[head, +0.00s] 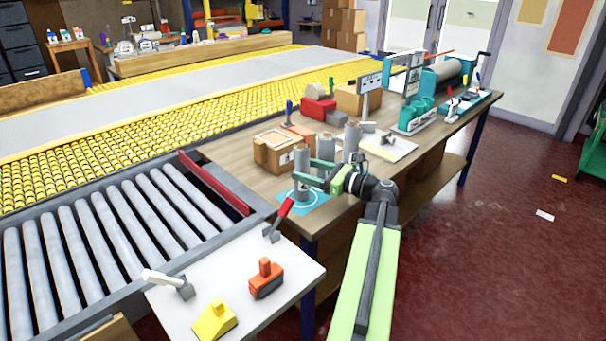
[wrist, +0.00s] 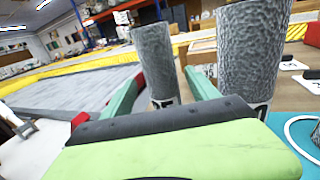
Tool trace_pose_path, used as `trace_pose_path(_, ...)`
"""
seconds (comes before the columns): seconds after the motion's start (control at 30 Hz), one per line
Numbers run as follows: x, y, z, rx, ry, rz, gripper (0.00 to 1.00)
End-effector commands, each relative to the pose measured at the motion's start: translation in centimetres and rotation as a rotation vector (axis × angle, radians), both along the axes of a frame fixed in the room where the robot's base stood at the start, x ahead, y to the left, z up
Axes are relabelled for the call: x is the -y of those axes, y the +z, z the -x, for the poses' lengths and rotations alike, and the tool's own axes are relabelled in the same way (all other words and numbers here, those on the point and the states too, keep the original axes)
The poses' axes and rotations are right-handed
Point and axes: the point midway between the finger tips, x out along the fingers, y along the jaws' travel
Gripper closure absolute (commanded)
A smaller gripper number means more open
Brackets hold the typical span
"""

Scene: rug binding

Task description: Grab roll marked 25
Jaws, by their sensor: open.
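Several grey rolls stand upright on the wooden bench. My gripper (head: 309,172) is open, its two green fingers pointing left at a grey roll (head: 301,160) near the bench's front left corner. In the wrist view a grey roll (wrist: 153,55) stands between the fingers' lines; its label is partly hidden behind my gripper, and I cannot read it surely. A larger-looking roll (wrist: 252,50) stands outside the right finger, its label also partly cut off. In the head view two more rolls, a middle one (head: 326,147) and a right one (head: 351,138), stand just behind.
A red rail (head: 213,182) and a roller conveyor (head: 130,225) lie to the left.

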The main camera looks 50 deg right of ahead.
Motion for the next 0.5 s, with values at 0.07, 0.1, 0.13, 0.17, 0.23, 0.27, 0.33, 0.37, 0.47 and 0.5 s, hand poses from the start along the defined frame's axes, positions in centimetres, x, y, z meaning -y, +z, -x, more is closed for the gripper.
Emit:
trace_pose_path(0.07, 0.0, 0.0, -0.1, 0.000, 0.000, 0.000, 0.31)
trace_pose_path(0.1, 0.0, 0.0, -0.2, 0.000, 0.000, 0.000, 0.31)
trace_pose_path(0.13, -0.1, 0.0, -0.5, 0.000, 0.001, 0.000, 0.31)
trace_pose_path(0.17, -0.1, -0.1, -0.8, 0.000, 0.002, 0.000, 0.31)
trace_pose_path(0.23, -0.2, -0.2, -1.8, 0.000, 0.001, 0.000, 0.31)
trace_pose_path(0.27, -0.3, -0.2, -2.3, 0.000, 0.002, 0.000, 0.31)
trace_pose_path(0.33, -0.5, -0.2, -3.6, 0.000, 0.002, 0.000, 0.31)
trace_pose_path(0.37, -0.7, -0.2, -4.1, 0.000, 0.002, 0.000, 0.31)
trace_pose_path(0.47, -0.9, -0.2, -5.0, 0.000, 0.000, 0.000, 0.31)
trace_pose_path(0.5, -0.9, -0.2, -5.1, 0.000, -0.001, 0.000, 0.31)
